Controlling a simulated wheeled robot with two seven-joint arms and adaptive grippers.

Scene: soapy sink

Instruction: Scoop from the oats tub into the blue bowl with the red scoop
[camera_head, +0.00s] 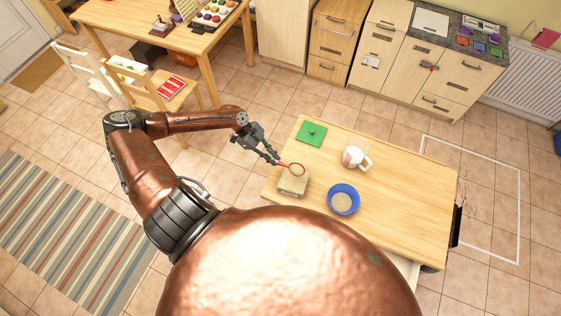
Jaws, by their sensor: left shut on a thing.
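My left gripper (273,159) is shut on the handle of the red scoop (297,164). The scoop's round head shows as a red ring over the far edge of a beige, box-like tub (291,187), which looks like the oats tub. I cannot tell whether the scoop touches the tub or what the scoop holds. The blue bowl (331,200) stands on the table to the right of the tub and nearer to me, with a pale beige fill inside. My right gripper is not in view.
The wooden table (405,195) also bears a green square (311,134) with a small knob and a white mug-like vessel (363,162) with a handle. The table's right part is clear. A chair (165,90) and a second table stand at the back left.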

